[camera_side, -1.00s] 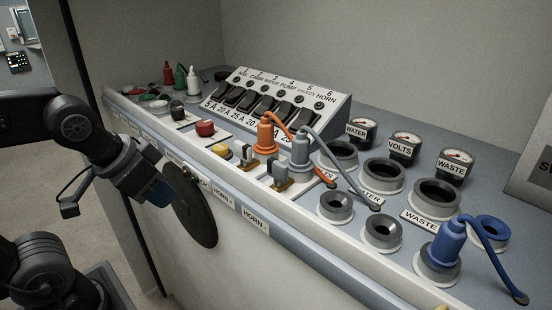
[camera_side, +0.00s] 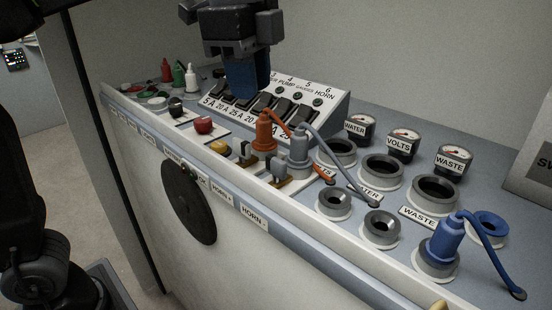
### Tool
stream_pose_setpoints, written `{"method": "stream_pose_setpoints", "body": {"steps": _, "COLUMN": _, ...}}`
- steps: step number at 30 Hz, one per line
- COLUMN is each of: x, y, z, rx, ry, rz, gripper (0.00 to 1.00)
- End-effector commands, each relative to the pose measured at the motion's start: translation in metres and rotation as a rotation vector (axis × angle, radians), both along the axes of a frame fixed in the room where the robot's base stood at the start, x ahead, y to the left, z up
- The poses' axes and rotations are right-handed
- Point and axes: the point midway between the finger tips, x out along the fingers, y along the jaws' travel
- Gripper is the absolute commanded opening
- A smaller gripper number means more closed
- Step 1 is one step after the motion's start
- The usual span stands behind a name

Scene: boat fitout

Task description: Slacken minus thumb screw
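A black knob (camera_side: 177,106) and a red knob (camera_side: 204,125) stand on small pale plates along the front of the grey console. No plus or minus mark is readable on either, so I cannot tell for certain which is the minus thumb screw. My gripper (camera_side: 246,94) hangs from the top of the picture with its blue fingers pointing down. It appears above and to the right of both knobs, covering part of the switch panel. The fingers overlap in this view, so their gap is hidden. Nothing shows held below them.
The sloped switch panel (camera_side: 308,121) stands behind the knobs. Orange (camera_side: 264,131), grey (camera_side: 298,145) and blue (camera_side: 442,243) plugs with cables rise to the right. Red, green and white tapered pieces stand at the far left. A dark disc (camera_side: 188,203) is on the console's front face.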

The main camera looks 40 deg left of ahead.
Motion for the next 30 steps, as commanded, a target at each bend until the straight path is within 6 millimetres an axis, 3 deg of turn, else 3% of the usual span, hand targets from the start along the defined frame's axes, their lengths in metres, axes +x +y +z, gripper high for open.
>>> {"method": "stream_pose_setpoints", "body": {"steps": 6, "x": 0.013, "y": -0.03, "z": 0.014, "rx": 0.037, "ry": 0.07, "rz": -0.25, "gripper": 0.23}}
{"method": "stream_pose_setpoints", "body": {"steps": 14, "x": 0.014, "y": -0.035, "z": 0.009, "rx": 0.042, "ry": 0.084, "rz": -0.301, "gripper": 0.23}}
{"method": "stream_pose_setpoints", "body": {"steps": 19, "x": 0.013, "y": -0.034, "z": -0.013, "rx": 0.042, "ry": 0.084, "rz": -0.299, "gripper": 0.23}}
{"method": "stream_pose_setpoints", "body": {"steps": 30, "x": 0.013, "y": -0.034, "z": -0.083, "rx": 0.042, "ry": 0.084, "rz": -0.297, "gripper": 0.23}}
